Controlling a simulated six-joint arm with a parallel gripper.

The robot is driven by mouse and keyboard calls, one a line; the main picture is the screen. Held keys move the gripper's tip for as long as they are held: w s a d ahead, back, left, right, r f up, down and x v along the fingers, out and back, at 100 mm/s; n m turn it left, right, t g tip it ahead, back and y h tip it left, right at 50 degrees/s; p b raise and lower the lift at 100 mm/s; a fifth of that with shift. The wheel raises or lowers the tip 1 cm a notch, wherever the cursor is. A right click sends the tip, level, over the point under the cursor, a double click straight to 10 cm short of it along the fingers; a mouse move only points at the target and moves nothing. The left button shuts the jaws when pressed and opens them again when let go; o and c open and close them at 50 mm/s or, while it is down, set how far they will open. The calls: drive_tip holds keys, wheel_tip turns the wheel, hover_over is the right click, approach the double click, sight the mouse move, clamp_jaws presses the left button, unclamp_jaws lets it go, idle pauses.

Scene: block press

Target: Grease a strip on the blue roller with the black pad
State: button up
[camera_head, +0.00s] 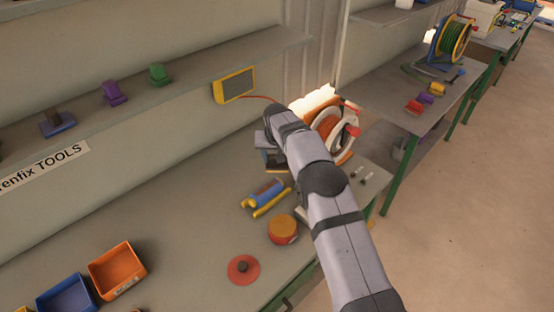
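A blue roller (264,190) lies in a yellow frame on the bench, left of my arm. My gripper (268,148) is beyond the far end of my arm, over the back of the bench and behind the roller. My wrist hides most of it, so its fingers cannot be made out. A dark, partly blue shape (276,160) shows just below my wrist; I cannot tell whether it is the black pad or part of my gripper. No black pad can be clearly picked out elsewhere.
An orange-and-white cable reel (334,128) stands right beside my arm. An orange-yellow round block (282,229) and a red disc (243,269) lie in front of the roller. An orange bin (117,267) and a blue bin (66,294) stand front left. A shelf (200,77) overhangs the back.

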wheel_tip(320, 180, up, 2)
drive_tip(key=shift+p, duration=0.4)
drive_tip(key=shift+f, duration=0.1)
